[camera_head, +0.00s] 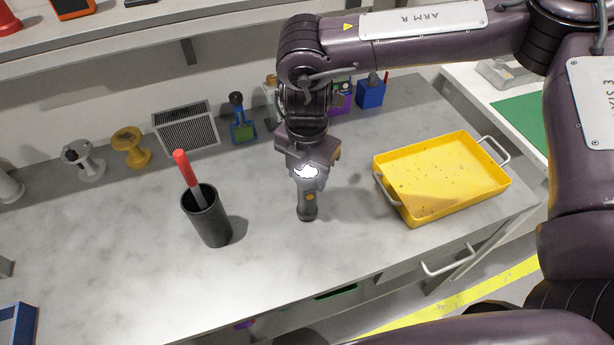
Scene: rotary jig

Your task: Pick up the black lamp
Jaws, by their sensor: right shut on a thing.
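The black lamp (307,207) stands upright near the middle of the grey worktop, its dark handle with a small orange button showing below my right gripper (309,168). My right gripper points down and is shut on the lamp's upper part. A bright white glow shows between the gripper and the lamp, and the lamp's top is mostly hidden by the gripper. I cannot tell whether the lamp's base touches the worktop. My left gripper is not in view.
A black cup (207,218) with a red-handled tool (185,168) stands left of the lamp. A yellow tray (440,178) lies to the right. Spools, a grey vented box (186,128) and a blue box (370,92) line the back.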

